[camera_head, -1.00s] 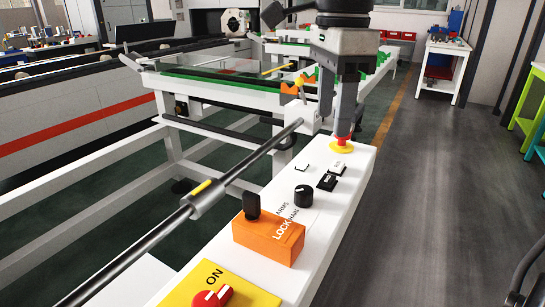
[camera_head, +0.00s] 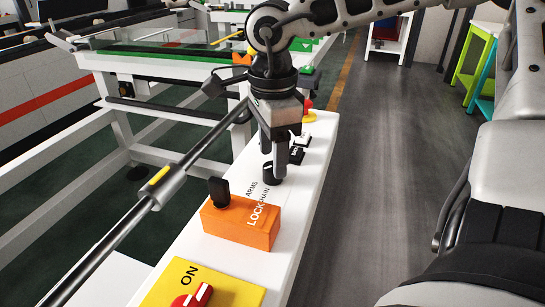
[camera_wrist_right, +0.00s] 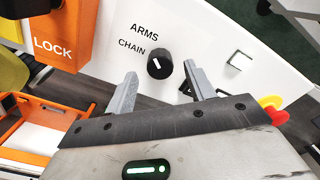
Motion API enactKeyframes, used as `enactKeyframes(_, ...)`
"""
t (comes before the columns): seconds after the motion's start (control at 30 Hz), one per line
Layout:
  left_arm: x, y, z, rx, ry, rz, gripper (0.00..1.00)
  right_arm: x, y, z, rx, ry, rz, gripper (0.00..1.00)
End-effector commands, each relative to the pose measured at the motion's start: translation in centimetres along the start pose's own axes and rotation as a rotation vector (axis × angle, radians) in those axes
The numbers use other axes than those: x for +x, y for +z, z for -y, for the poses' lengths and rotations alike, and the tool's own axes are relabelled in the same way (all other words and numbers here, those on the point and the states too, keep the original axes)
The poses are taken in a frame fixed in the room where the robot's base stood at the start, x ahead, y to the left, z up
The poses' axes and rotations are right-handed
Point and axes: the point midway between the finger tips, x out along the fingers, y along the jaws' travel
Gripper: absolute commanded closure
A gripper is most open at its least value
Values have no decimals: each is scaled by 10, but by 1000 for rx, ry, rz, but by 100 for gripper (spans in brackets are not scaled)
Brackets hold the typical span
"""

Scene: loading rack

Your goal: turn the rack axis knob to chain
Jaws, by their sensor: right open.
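The rack axis knob (camera_head: 268,173) is small, round and black with a white pointer line, on the white panel beside the words ARMS and CHAIN. In the right wrist view the knob (camera_wrist_right: 160,63) lies between and just beyond the fingertips, and its line slants; I cannot tell which word it points at. My right gripper (camera_head: 276,162) is open over the knob and partly hides it in the head view. The right wrist view shows its two fingers (camera_wrist_right: 160,82) apart, one on each side of the knob, with no clear contact. My left gripper is not in view.
An orange LOCK box (camera_head: 240,222) with a black key-like handle (camera_head: 219,192) stands nearer on the panel. A yellow ON plate (camera_head: 190,285) with a red knob is nearest. Black and white buttons and a red emergency button (camera_head: 308,104) lie beyond. A metal bar (camera_head: 150,190) runs along the left.

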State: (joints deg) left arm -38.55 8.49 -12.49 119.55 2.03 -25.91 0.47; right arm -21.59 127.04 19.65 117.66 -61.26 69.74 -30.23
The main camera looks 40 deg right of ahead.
Motion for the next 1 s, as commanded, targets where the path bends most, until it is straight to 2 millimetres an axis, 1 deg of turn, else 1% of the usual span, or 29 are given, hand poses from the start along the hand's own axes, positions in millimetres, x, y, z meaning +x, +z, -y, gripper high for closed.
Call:
enactKeyframes(0.03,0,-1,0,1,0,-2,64,7,0,-1,0,4,-2,46)
enactKeyframes(0.1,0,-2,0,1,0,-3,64,12,0,0,-1,2,0,46)
enactKeyframes(0.2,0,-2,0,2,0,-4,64,17,0,0,-1,1,-1,46)
enactKeyframes(0.47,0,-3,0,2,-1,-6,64,18,0,0,0,1,0,46)
enactKeyframes(0.5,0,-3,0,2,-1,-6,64,18,0,0,0,1,0,49)
enactKeyframes(0.57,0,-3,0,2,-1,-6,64,18,0,0,0,0,0,65)
enactKeyframes(0.6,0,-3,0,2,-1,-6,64,18,0,0,0,0,0,77)
enactKeyframes(0.63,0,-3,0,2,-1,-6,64,18,0,0,-1,0,0,85)
enactKeyframes(0.67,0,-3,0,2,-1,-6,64,18,0,0,0,0,0,91)
enactKeyframes(1.0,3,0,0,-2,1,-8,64,19,0,0,-37,-1,0,91)
